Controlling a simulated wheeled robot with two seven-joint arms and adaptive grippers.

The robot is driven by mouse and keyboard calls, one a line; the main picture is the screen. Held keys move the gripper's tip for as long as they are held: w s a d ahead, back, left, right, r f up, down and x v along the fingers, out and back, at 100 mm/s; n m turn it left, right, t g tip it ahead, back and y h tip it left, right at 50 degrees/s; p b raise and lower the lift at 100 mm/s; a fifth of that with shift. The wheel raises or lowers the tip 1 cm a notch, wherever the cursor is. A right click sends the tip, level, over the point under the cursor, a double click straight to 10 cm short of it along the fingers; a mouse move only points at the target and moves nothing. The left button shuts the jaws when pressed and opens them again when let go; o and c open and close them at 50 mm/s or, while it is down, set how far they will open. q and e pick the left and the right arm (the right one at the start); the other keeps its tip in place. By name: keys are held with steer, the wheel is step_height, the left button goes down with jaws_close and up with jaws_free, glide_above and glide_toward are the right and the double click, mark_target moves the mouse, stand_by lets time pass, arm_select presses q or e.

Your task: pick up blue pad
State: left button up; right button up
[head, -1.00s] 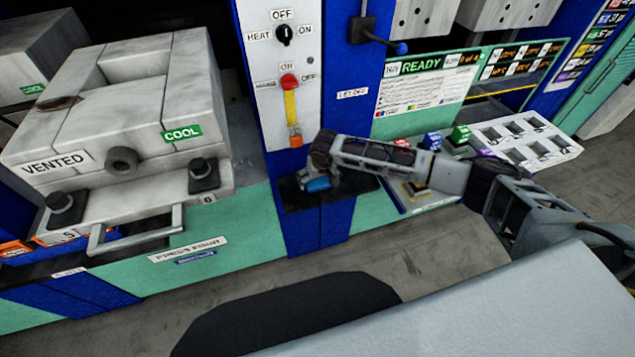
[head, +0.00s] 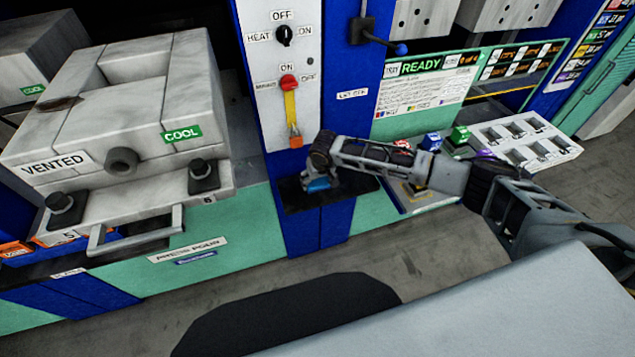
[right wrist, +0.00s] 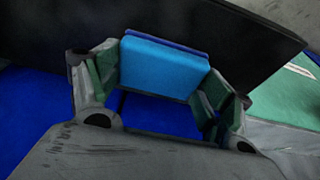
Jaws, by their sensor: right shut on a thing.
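The blue pad (right wrist: 162,68) sits between the two fingers of my right gripper (right wrist: 160,88) in the right wrist view, with both green-faced fingertips against its sides. In the head view the right gripper (head: 318,176) is at a small black shelf (head: 345,194) on the blue post, and the light blue pad (head: 319,185) shows just under it. The gripper is shut on the pad. I cannot tell whether the pad touches the shelf or is just above it. My left gripper is not in view.
A grey press (head: 110,95) marked VENTED and COOL stands at the left, with a handle in front. A switch panel (head: 280,70) rises behind the shelf. Coloured blocks (head: 430,141) and a white slotted tray (head: 525,140) lie at the right, close to my right forearm.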

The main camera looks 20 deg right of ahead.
mark_target(319, 183)
steer(key=shift+s+r, duration=0.15)
steer(key=shift+r, duration=0.2)
steer(key=v, duration=0.3)
steer(key=w+v, duration=0.1)
steer(key=v, duration=0.2)
steer(key=shift+w+r+b, duration=0.15)
steer(key=shift+r+b, duration=0.15)
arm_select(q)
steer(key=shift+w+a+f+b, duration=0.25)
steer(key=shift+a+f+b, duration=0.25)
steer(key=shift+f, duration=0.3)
arm_select(e)
steer(key=s, duration=1.9)
steer(key=shift+d, duration=0.35)
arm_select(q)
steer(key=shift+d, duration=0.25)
